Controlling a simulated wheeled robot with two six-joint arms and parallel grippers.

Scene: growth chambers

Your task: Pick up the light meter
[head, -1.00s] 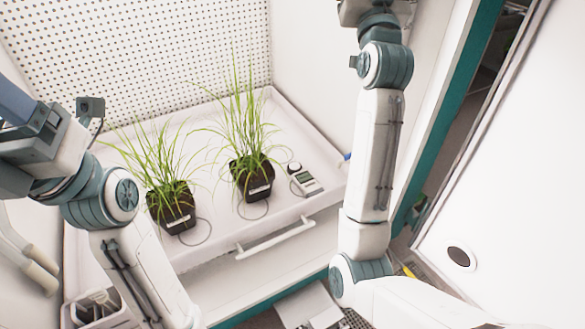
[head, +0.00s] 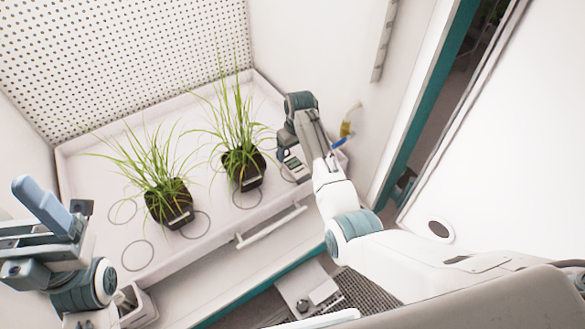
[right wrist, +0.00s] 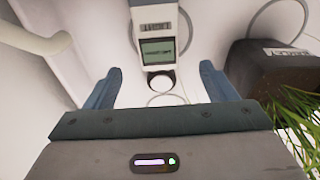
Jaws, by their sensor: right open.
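The light meter (head: 293,164) is a pale handheld box with a dark greenish display, lying at the right end of the white tray, right of the grass pots. In the right wrist view the meter (right wrist: 157,22) is upper centre, with its round white sensor disc nearer the gripper. My right gripper (head: 284,150) is over the tray at the meter and partly hides it.
Two black pots of tall grass, a left one (head: 170,210) and a right one (head: 243,172), stand on the white tray (head: 100,245). The right pot is close beside my right gripper. A white handle bar (head: 270,228) runs along the front. The chamber wall is close on the right.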

